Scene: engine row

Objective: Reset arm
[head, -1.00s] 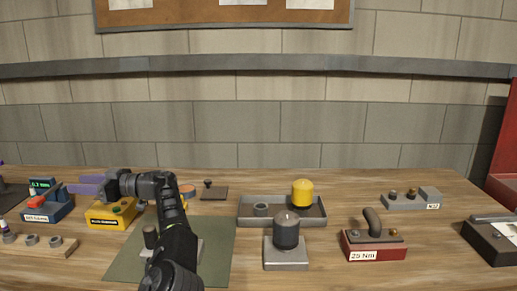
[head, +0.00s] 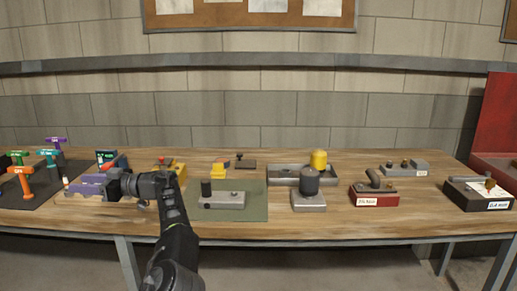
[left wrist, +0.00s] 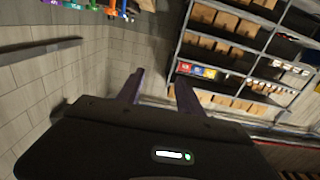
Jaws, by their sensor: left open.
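My left arm comes up from the bottom of the head view, bent at the wrist. My left gripper (head: 86,187) has purple fingers pointing left, above the front part of the bench. In the left wrist view its two fingers (left wrist: 161,92) are apart with nothing between them. The gripper hides part of the bench's left side. My right gripper is not in view.
The wooden bench (head: 330,222) holds a green mat (head: 258,205) with a grey block, a grey tray (head: 285,174), a red-based fixture (head: 375,198) and a dark box (head: 478,197). Coloured T-handled tools (head: 24,180) stand at far left. Shelves (left wrist: 236,55) show in the wrist view.

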